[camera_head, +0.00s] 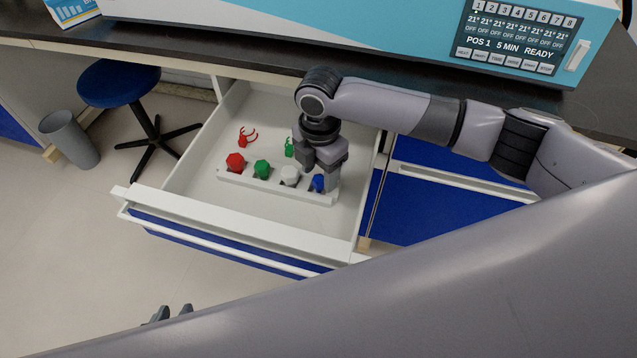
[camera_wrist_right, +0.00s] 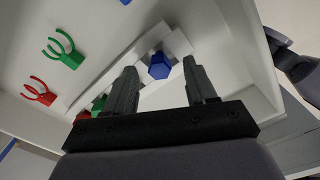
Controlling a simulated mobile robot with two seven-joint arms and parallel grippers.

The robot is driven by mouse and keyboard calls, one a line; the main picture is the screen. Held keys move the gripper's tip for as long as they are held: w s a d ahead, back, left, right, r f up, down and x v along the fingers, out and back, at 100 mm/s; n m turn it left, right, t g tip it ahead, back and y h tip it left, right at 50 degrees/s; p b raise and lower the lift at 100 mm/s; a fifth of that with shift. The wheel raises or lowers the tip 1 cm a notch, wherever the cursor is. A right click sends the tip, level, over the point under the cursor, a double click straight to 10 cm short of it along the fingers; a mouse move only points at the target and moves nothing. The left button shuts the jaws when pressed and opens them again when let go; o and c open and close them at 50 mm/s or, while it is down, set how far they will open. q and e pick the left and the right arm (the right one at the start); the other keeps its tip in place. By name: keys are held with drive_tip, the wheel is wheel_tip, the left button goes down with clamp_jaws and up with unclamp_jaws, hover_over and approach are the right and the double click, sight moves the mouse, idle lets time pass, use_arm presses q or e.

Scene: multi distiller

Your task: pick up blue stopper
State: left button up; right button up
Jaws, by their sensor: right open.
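The blue stopper (camera_head: 318,183) stands at the right end of a white rack (camera_head: 230,178) inside the open drawer. In the right wrist view the blue stopper (camera_wrist_right: 159,67) shows between and beyond the fingertips, with space on both sides. My right gripper (camera_head: 325,172) is open and points down over that end of the rack; its fingers partly cover the stopper in the head view. My left gripper (camera_head: 169,313) is low at the left, outside the drawer, with its two fingertips apart and empty; the rest of it is hidden by my arm.
Red (camera_head: 236,163), green (camera_head: 262,169) and white (camera_head: 289,175) stoppers stand in the rack left of the blue one. Red (camera_head: 246,138) and green (camera_head: 289,147) clips lie behind it. The drawer (camera_head: 215,212) has walls around. A stool (camera_head: 118,84) and bin (camera_head: 69,138) stand left.

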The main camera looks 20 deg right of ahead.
drive_tip(key=shift+f, duration=0.5)
clamp_jaws()
